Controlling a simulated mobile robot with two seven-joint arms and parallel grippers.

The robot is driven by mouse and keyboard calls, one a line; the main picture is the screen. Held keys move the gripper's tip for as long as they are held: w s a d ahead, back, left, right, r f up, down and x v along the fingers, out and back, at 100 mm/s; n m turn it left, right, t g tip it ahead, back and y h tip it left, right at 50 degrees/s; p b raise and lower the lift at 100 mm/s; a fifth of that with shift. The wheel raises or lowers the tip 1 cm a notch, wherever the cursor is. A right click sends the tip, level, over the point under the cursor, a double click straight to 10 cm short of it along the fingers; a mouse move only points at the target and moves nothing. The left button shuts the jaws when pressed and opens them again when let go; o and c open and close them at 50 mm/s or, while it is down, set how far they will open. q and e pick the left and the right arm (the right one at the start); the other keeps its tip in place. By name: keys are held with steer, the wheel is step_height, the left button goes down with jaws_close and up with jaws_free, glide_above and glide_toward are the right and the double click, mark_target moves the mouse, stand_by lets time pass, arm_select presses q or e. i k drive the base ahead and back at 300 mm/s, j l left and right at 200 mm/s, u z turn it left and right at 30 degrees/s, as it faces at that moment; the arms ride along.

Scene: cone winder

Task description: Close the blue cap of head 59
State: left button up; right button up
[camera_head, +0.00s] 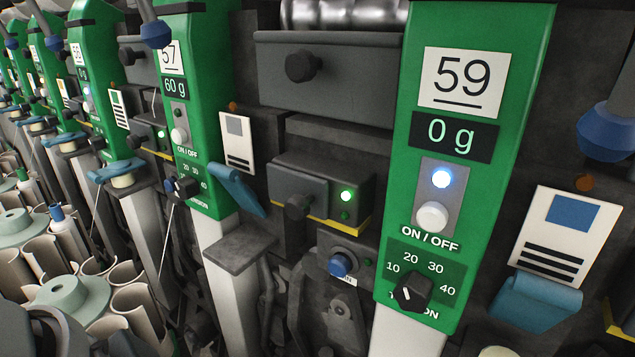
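The green panel of head 59 (461,150) stands at the right with a white "59" label (463,80). Its display (454,135) reads 0 g and a blue-white lamp (441,178) is lit above the white ON/OFF button (432,216). A blue cap (537,302) sits right of this panel, below a white card; it looks tilted, and its lower part is near the frame edge. Another blue cap (240,190), between heads 57 and 59, slants steeply downward. I cannot tell from labels which cap belongs to which head. Neither gripper is in view.
Head 57 (190,110) reads 60 g. A flatter blue cap (118,171) lies to its left. A black dial (412,291), a green-lit box (325,192), a blue knob (340,264) and a hanging blue knob (606,132) stick out near head 59. Tubes fill the lower left.

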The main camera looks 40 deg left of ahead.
mark_target(229, 177)
steer(key=u, duration=1.35)
